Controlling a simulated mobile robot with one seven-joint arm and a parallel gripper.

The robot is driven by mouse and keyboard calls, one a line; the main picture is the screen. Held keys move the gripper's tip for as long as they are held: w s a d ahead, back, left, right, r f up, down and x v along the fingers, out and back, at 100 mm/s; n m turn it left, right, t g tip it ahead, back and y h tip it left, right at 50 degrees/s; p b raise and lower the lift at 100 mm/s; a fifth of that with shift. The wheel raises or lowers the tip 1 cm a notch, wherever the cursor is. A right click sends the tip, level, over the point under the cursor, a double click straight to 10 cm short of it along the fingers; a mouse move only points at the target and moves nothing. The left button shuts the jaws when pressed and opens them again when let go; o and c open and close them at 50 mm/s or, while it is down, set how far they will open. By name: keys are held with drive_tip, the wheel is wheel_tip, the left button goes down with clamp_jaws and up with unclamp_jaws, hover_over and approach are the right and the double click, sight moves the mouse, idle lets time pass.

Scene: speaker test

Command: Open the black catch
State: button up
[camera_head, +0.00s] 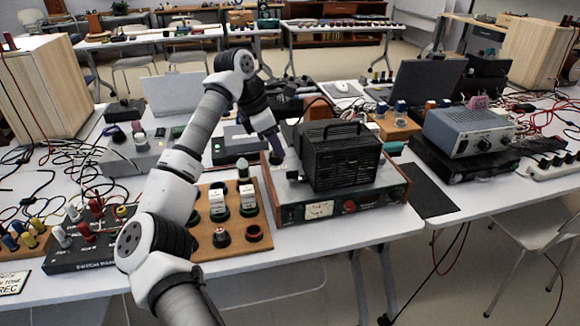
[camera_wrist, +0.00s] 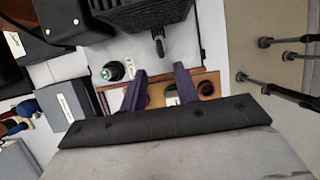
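A ribbed black box (camera_head: 338,155) with a carry handle stands on a wood-sided amplifier (camera_head: 333,212) on the table. In the wrist view the black box (camera_wrist: 140,15) is at the top, and a small black part (camera_wrist: 159,42) sticks out from its edge. It may be the black catch; I cannot tell for sure. My gripper (camera_head: 274,150) points down just left of the black box. In the wrist view its two purple fingers (camera_wrist: 160,70) are apart with nothing between them, and the small black part lies beyond their tips, apart from them.
A wooden board (camera_head: 262,238) with white blocks and round sockets lies left of the amplifier. A black panel with knobs (camera_head: 92,240) and loose cables are further left. A blue-grey power unit (camera_head: 470,132) stands at right. A black mat (camera_head: 425,190) lies right of the amplifier.

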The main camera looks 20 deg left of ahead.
sight(292, 171)
drive_tip(key=p+x, duration=0.1)
drive_tip(key=x, duration=0.7)
drive_tip(key=shift+w+d+f, duration=0.15)
drive_tip(key=shift+d+f, duration=0.1)
drive_tip(key=shift+f, duration=0.1)
clamp_jaws()
